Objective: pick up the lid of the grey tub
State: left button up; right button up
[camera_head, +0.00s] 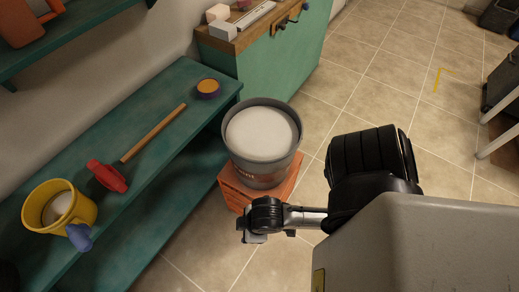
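A grey tub (236,158) stands upright on an orange box (234,194) in the middle of the view. A round white surface (260,132) fills its opening, just below the grey rim. I cannot tell whether this is a lid or the tub's contents; no separate lid is clearly seen. My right gripper (268,237) is in front of the orange box, below the tub and apart from its rim. Its fingers are small and dark here, so I cannot tell whether they are open. My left gripper is not in view.
A green bench (150,102) at left holds a yellow bucket (37,212), a red tool (106,177), a wooden stick (153,133) and a purple-and-orange round item (208,88). A green cabinet (288,62) stands behind the tub. The tiled floor (385,75) at right is mostly clear.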

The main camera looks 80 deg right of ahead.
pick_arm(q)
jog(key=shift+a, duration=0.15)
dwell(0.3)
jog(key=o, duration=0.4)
